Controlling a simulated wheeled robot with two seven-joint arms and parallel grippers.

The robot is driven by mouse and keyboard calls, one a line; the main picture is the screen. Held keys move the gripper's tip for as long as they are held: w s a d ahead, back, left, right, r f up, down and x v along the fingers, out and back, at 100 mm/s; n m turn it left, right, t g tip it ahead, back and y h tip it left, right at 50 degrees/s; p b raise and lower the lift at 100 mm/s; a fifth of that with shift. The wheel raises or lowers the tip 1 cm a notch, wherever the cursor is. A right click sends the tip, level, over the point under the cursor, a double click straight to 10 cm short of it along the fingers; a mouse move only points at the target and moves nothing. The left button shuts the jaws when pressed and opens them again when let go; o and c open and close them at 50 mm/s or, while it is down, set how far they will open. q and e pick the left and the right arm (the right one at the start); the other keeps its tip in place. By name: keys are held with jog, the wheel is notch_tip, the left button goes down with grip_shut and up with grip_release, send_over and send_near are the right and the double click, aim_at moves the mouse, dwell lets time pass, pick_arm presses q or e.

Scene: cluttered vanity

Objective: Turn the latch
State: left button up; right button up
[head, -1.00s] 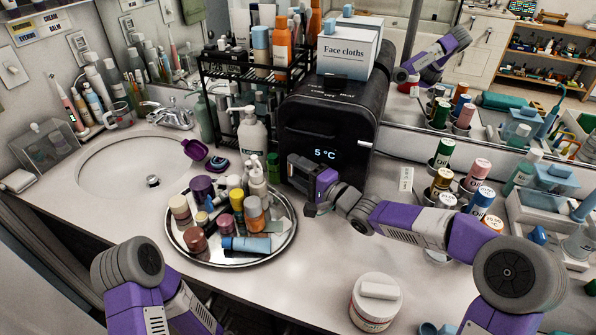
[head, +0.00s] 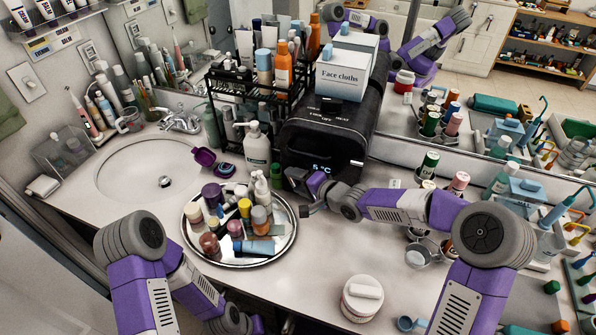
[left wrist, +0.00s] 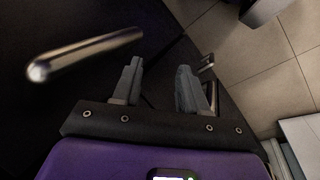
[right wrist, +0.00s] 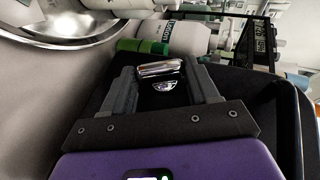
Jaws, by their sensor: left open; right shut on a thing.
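The black cooler box (head: 308,145), with a lit display, stands at the back of the counter. Its small shiny metal latch (right wrist: 160,69) shows in the right wrist view, between the fingers of my right gripper (right wrist: 158,76). That gripper is shut on the latch, low at the cooler's front; in the head view the gripper (head: 308,192) hides the latch. A round chrome piece sits just below the latch in the right wrist view. My left gripper (left wrist: 158,75) is open and empty, near a dark surface with a metal bar handle; its fingers are not clear in the head view.
A round mirrored tray (head: 282,246) crowded with bottles stands left of my right gripper. A pump bottle (head: 257,149) and a green-capped bottle stand beside the cooler. A face cloths box (head: 343,80) sits on top. A lidded jar (head: 361,298) stands at the counter's front.

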jog(key=shift+r+g+h+p, duration=0.3)
jog(key=shift+h+p, duration=0.2)
jog(key=shift+p, duration=0.3)
jog(key=shift+a+n+h+p, duration=0.1)
jog(key=shift+n+h+p, duration=0.2)
jog(key=shift+p, duration=0.05)
jog(key=shift+g, duration=0.3)
jog(key=shift+f, duration=0.1)
jog(key=o, duration=1.1)
jog(key=shift+c, duration=0.2)
jog(key=p+v, duration=0.2)
jog(key=v, duration=0.5)
jog(key=shift+s+r, duration=0.2)
jog(key=shift+r, duration=0.05)
